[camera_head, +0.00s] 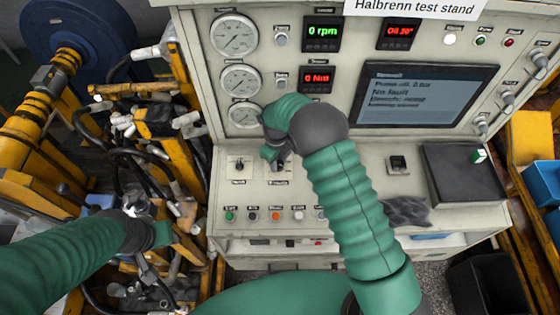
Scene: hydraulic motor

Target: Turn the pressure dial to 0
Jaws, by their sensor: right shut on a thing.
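The pressure dial (279,167) is a small dark knob on the sloping grey control panel of the test stand. Its label is too small to read with certainty. My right gripper (274,157) reaches down onto it from above and is shut on it. The gripper and wrist cover most of the dial, so its pointer setting cannot be read. A similar knob (239,165) to the left is uncovered. My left gripper (140,212) is at the lower left over the hoses, away from the panel. Its fingers are too unclear to tell open from shut.
Round gauges (234,35) and a screen (424,95) are on the upright panel. A row of buttons (275,215) lies below the dial. A dark rag (407,211) and a black pad (463,175) lie right. Yellow machinery with hoses (150,130) crowds the left.

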